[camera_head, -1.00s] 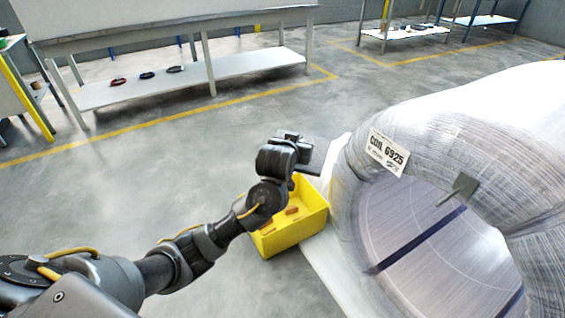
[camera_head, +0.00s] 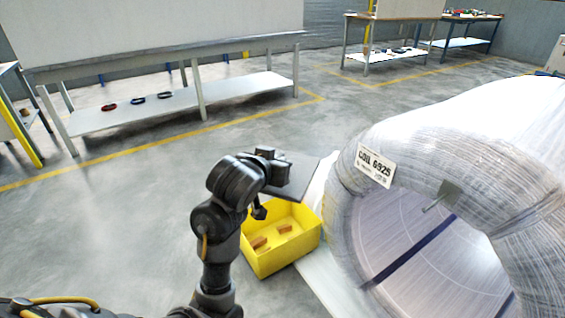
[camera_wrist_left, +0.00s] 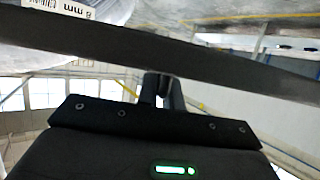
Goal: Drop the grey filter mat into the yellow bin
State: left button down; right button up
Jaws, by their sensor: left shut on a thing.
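The grey filter mat (camera_head: 301,174) is a thin dark sheet in the head view. It is held tilted above the back right part of the yellow bin (camera_head: 288,252). My left gripper (camera_head: 279,180) is shut on the mat's left part and partly hidden behind my wrist. In the left wrist view the mat (camera_wrist_left: 235,66) crosses the upper frame as a dark band, with the fingers (camera_wrist_left: 163,88) against it. The bin is open and holds two small brown pieces. My right gripper is out of view.
A large wrapped coil (camera_head: 345,215) with a white label (camera_head: 375,166) stands close to the bin's right. A pale strip (camera_head: 325,275) lies between them. Grey floor (camera_head: 110,220) is clear on the left. A long workbench (camera_head: 160,60) stands behind.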

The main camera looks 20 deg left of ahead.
aim_at(271, 238)
jog(key=k, duration=0.7)
jog(key=u, duration=0.85)
jog(key=i, duration=1.5)
jog(key=z, duration=0.75)
